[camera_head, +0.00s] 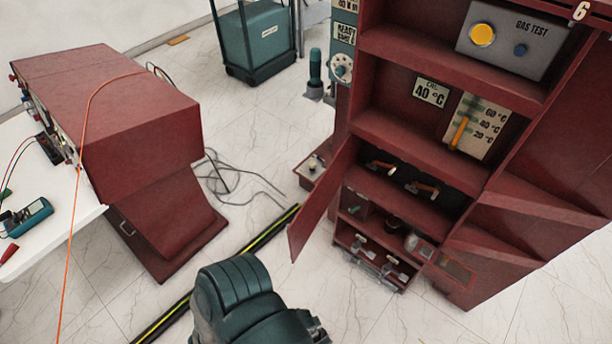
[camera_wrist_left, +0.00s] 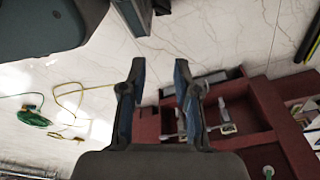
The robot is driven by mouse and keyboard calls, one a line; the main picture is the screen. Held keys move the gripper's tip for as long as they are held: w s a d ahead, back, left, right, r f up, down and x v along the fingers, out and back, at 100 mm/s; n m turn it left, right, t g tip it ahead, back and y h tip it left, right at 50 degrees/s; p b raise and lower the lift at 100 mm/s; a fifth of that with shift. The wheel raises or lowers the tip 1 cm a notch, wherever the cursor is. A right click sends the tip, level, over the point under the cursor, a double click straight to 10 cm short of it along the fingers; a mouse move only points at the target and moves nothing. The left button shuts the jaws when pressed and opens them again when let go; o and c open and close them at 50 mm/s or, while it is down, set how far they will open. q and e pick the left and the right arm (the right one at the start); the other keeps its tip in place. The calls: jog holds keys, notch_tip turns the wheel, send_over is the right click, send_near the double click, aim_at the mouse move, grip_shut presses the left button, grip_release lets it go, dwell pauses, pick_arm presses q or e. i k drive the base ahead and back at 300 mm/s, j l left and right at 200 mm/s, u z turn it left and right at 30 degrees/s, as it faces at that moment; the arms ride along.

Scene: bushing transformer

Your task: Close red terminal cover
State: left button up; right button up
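The red terminal cover (camera_head: 322,205) is a hinged panel in the head view. It stands open, swung out from the left side of the lower compartment of the red cabinet (camera_head: 425,165). Inside the compartment are terminals with orange and white parts (camera_head: 420,187). My left gripper (camera_wrist_left: 156,75) is open and empty in the left wrist view, with its two fingers apart, above the floor and beside red cabinet parts. In the head view my dark green arm shows at the bottom, apart from the cover; its fingers are not clear there. My right gripper is not in view.
A lower red tray (camera_head: 375,258) with metal clamps juts out below the compartment. A red console (camera_head: 110,110) and white table (camera_head: 60,215) stand at left. A black-yellow strip (camera_head: 270,232) and loose cables (camera_head: 240,175) lie on the floor. Floor in front is otherwise mostly clear.

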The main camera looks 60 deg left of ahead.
aim_at(300, 230)
jog(key=j, duration=2.25)
